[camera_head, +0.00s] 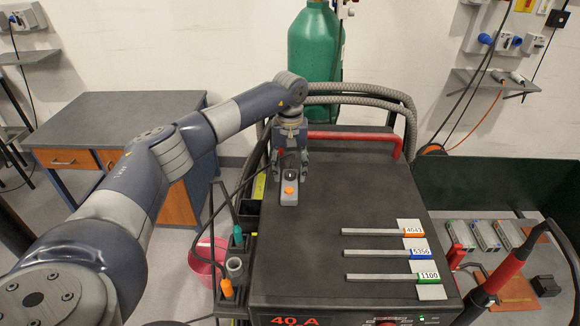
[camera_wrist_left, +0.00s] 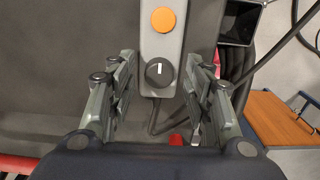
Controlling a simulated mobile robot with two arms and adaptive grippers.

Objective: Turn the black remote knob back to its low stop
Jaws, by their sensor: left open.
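The black remote knob (camera_wrist_left: 159,72) sits on a grey remote box with an orange button (camera_wrist_left: 163,19). Its white pointer line runs roughly along the box's length in the left wrist view. The grey remote box (camera_head: 289,197) lies on top of the dark machine in the head view. My left gripper (camera_head: 290,170) is above the knob end of the box. In the left wrist view its two fingers (camera_wrist_left: 157,90) are apart, one on each side of the knob, with gaps on both sides. I cannot tell their exact height over it. My right gripper is not in view.
The dark machine top (camera_head: 350,190) carries several metal rods with numbered tags (camera_head: 385,254) at right. A red handle (camera_head: 355,137) runs behind the gripper. A tool holder (camera_head: 236,265) hangs on the left side. A green cylinder (camera_head: 315,45) stands behind.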

